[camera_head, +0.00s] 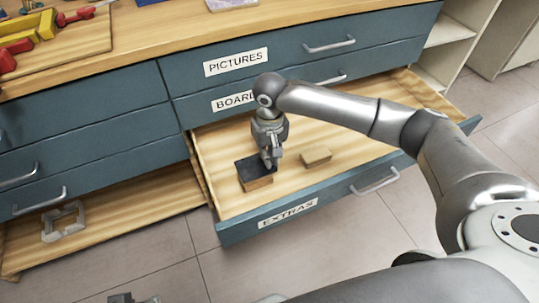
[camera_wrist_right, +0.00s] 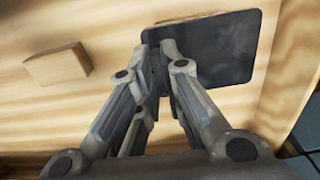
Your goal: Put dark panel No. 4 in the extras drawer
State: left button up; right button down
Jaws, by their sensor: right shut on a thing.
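The dark panel (camera_head: 249,166) is a thin, near-black plate in the open extras drawer (camera_head: 305,205). My right gripper (camera_head: 271,163) is shut on its edge; in the right wrist view the fingertips (camera_wrist_right: 157,50) meet the left edge of the panel (camera_wrist_right: 225,50). In the head view a wooden block (camera_head: 259,184) shows at the panel's near edge, partly under it. I cannot tell whether the panel rests on it. No number is readable on the panel. Only a small part of my left gripper (camera_head: 133,299) shows at the bottom edge.
A second wooden block (camera_head: 316,157) lies in the drawer to the right, also in the wrist view (camera_wrist_right: 58,64). The pictures drawer (camera_head: 290,55) and boards drawer above are shut. An open lower-left drawer (camera_head: 120,220) holds a grey frame (camera_head: 63,222). Drawer floor on the right is free.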

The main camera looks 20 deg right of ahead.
jog(key=shift+f, duration=0.35)
jog(key=shift+f+p, duration=0.4)
jog(key=shift+f, duration=1.3)
jog(key=shift+f, duration=0.15)
jog(key=c, duration=1.5)
grip_release()
